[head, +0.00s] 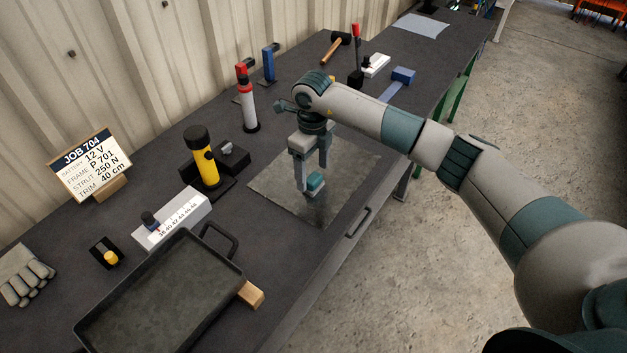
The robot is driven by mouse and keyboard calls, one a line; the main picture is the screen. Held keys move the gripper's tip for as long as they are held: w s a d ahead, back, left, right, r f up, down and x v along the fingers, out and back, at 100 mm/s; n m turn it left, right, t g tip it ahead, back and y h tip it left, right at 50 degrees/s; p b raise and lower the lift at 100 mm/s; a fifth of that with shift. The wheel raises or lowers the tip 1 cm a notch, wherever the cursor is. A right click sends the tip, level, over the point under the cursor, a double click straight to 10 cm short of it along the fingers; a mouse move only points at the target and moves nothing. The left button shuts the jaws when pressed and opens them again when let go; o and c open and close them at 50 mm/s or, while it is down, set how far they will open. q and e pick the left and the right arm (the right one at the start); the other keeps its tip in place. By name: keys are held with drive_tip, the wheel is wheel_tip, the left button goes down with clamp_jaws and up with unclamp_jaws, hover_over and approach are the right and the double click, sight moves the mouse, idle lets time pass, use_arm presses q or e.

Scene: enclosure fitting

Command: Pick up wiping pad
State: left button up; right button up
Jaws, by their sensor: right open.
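A small teal block with a pale underside, which looks like the wiping pad (316,183), lies on a grey, shiny square sheet (270,192) on the dark workbench. My right gripper (312,176) points down over the pad, with its two fingers spread and nothing held. One finger hangs at the pad's left side and the other is just behind it. I cannot tell whether either finger touches the pad. My left gripper is not in view.
A black tray (160,290) with a wooden block (251,295) beside it is at the front left. A yellow flashlight (203,160), a red-and-white tube (246,100) and a job sign (90,165) stand behind. A blue block (403,75) lies farther along the bench.

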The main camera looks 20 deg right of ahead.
sight(313, 177)
wheel_tip(313, 177, down, 3)
drive_tip(key=shift+s+d+r+p, duration=0.1)
drive_tip(key=shift+r+p, duration=0.05)
drive_tip(key=shift+p, duration=0.55)
drive_tip(key=shift+f, duration=0.4)
drive_tip(key=c, duration=1.1)
drive_tip(key=shift+r, duration=0.15)
drive_tip(key=shift+c, duration=0.2)
